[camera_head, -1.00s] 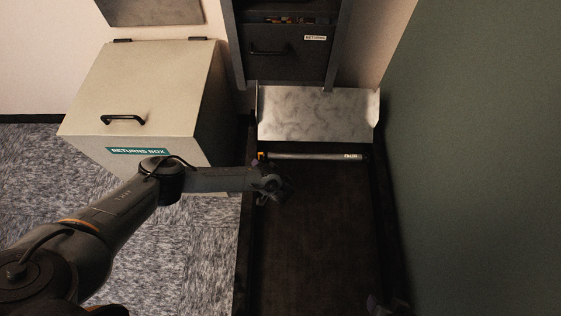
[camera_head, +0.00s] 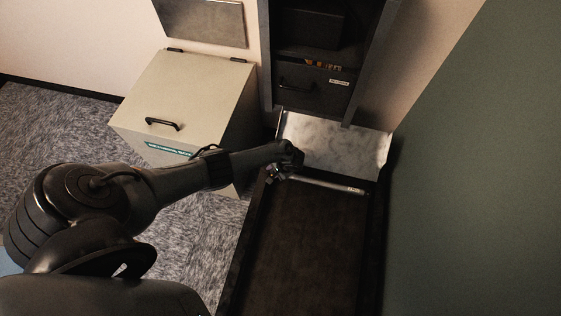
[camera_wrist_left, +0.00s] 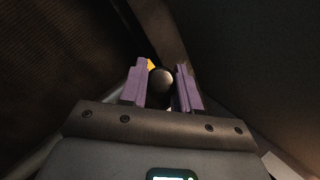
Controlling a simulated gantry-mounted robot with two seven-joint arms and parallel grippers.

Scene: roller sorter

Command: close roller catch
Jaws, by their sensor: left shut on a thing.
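The roller (camera_head: 328,185) is a pale metal bar lying across the far end of the dark conveyor bed, just before the metal chute plate. My left gripper (camera_head: 276,174) is at the roller's left end, where it hides the catch in the head view. In the left wrist view my purple fingers (camera_wrist_left: 162,85) are shut on a round dark knob (camera_wrist_left: 161,80), which I take to be the catch's knob. A small orange part (camera_wrist_left: 151,65) shows just beyond it. The catch's exact angle cannot be told. My right gripper is not in view.
A cream returns box (camera_head: 185,95) with a black handle stands left of the bed. A dark cabinet (camera_head: 312,85) stands behind the metal chute plate (camera_head: 335,145). A green wall (camera_head: 450,180) closes off the right side. The dark bed (camera_head: 300,245) is clear.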

